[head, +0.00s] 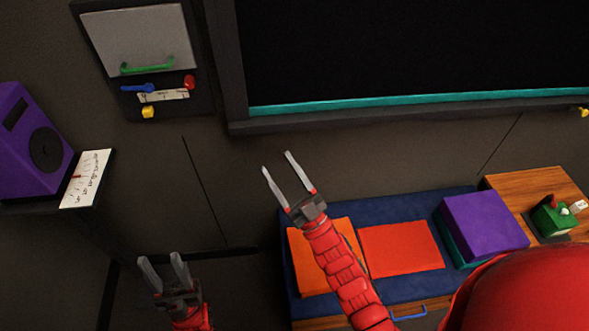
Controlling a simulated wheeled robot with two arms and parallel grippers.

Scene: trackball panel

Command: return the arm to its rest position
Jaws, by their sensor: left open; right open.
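My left gripper (162,264) is low at the left of the head view, fingers pointing up in the picture, open and empty. My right gripper (278,164) is near the middle, in front of the dark wall and beyond the blue mat in the picture. Its two fingers are apart with nothing between them. My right red arm reaches up from the bottom edge and covers part of an orange square (304,264) on the blue mat (372,206). Neither gripper visibly touches anything.
A wall panel (118,104) with a green handle, blue lever and red knob is at upper left. A purple speaker (17,150) and white card (85,179) are at far left. A purple block (484,222) and green device (549,221) stand at right. A dark screen (410,50) is above.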

